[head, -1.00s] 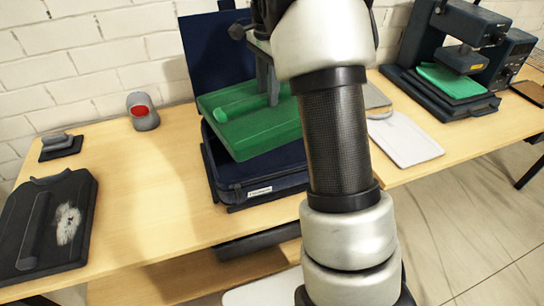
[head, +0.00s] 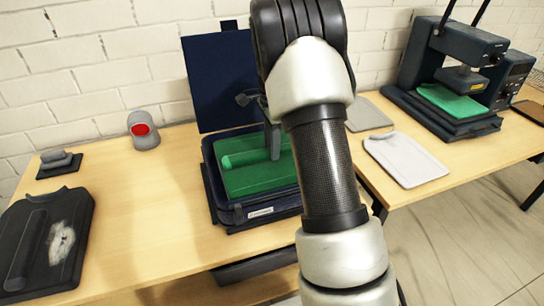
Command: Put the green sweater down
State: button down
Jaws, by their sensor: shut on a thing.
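The green sweater (head: 258,178) is a folded flat block with a rolled ridge across its top. It lies level inside the open dark blue case (head: 207,186), within its rim. The case's lid stands up behind it. My gripper (head: 274,152) is over the sweater's right part, pointing down, shut on the sweater. My arm covers the right side of the sweater and case, and the fingertips are partly hidden.
A dark folded shirt with a white print (head: 45,245) lies at the left. A grey device with a red face (head: 143,130) stands behind it. A heat press (head: 455,75) holding green cloth stands at the right. A pale grey folded garment (head: 405,160) lies near it.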

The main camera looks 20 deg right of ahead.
jog(key=shift+f, duration=1.95)
jog(key=shift+f, duration=0.2)
jog(key=c, duration=1.2)
grip_release()
